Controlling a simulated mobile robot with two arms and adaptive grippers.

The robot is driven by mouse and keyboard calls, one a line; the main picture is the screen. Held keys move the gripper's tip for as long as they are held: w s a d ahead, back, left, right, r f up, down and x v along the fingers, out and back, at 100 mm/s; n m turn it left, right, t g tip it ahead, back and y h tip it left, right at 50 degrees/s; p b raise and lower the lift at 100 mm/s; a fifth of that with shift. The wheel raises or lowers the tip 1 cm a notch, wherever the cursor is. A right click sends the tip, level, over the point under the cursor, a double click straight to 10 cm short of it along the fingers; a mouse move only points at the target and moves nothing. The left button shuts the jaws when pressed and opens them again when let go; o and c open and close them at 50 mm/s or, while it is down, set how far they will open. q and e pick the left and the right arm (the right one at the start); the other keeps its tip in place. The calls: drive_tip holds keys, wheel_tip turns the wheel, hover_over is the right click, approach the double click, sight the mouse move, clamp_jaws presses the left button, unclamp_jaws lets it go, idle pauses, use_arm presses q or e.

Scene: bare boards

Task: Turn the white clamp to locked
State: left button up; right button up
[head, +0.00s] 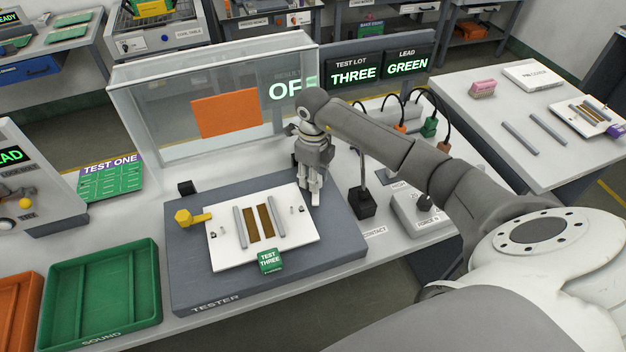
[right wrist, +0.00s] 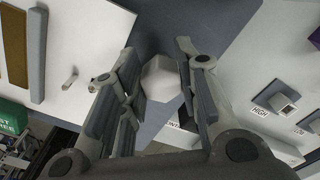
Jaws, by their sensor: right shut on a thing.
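The white clamp (right wrist: 160,82) shows in the right wrist view as a pale faceted knob between my right gripper's fingers (right wrist: 155,85). In the head view my right gripper (head: 316,197) points down at the right end of the grey tester base (head: 345,240), beside the white board (head: 305,250), and largely hides the clamp. The gripper is shut on the clamp. The clamp's lever direction cannot be made out. A yellow clamp (head: 190,217) sits at the board's left edge. My left gripper is not in view.
A green tag reading TEST THREE (head: 269,261) is at the board's front edge. A clear screen (head: 215,95) stands behind the tester. A black stand (head: 365,202) and a grey control box (head: 418,212) are close right of the gripper. A green tray (head: 100,297) lies at left.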

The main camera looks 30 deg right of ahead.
drive_tip(key=m+b, duration=0.1)
drive_tip(key=m, duration=0.2)
drive_tip(key=shift+d+m, duration=0.15)
drive_tip(key=shift+m, duration=0.25)
drive_tip(key=m+b, duration=0.1)
drive_tip(key=m, duration=0.2)
drive_tip(key=shift+d+m, duration=0.1)
drive_tip(key=shift+m, duration=0.2)
drive_tip(key=m, duration=0.3)
drive_tip(key=shift+d, duration=0.15)
drive_tip(key=shift+m+b, duration=0.35)
drive_tip(key=shift+m, duration=1.35)
drive_tip(key=o, duration=1)
drive_tip(key=shift+r, duration=0.1)
wheel_tip(320, 180, up, 12)
drive_tip(key=shift+f, duration=0.1)
